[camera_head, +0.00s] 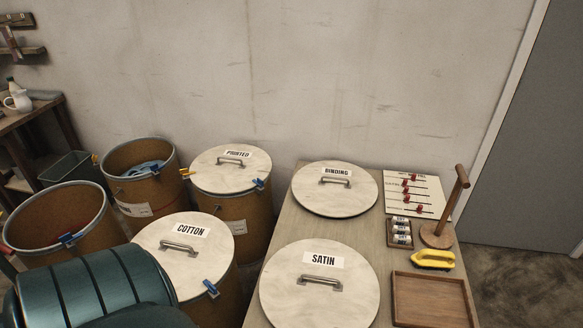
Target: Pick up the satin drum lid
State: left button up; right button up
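The satin drum lid (285,292) is a round, pale disc that lies flat on the table (263,305), near the bottom of the picture. It bears a white label reading SATIN and a metal bar handle (320,282) in its middle. The lid's lower edge reaches the bottom of the picture. Neither of my grippers is in view. A large teal, ribbed form at the lower left looks like part of my own arm; it stays apart from the satin lid.
The binding lid (320,200) lies behind on the same table. At right are a wooden tray (405,300), yellow tool (433,259), wooden stand (438,235) and small rack (400,240). Left are the lidded cotton (190,265) and printed (230,175) drums and two open drums.

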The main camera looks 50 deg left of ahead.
aim_at(313, 282)
jog(key=j+u, duration=0.1)
jog(key=u, duration=0.3)
jog(key=i+u, duration=0.15)
jog(key=u, duration=0.2)
jog(key=i+u, duration=0.1)
jog(key=u, duration=0.3)
jog(key=j+z, duration=0.1)
jog(key=k+j, duration=0.05)
jog(key=j, duration=0.05)
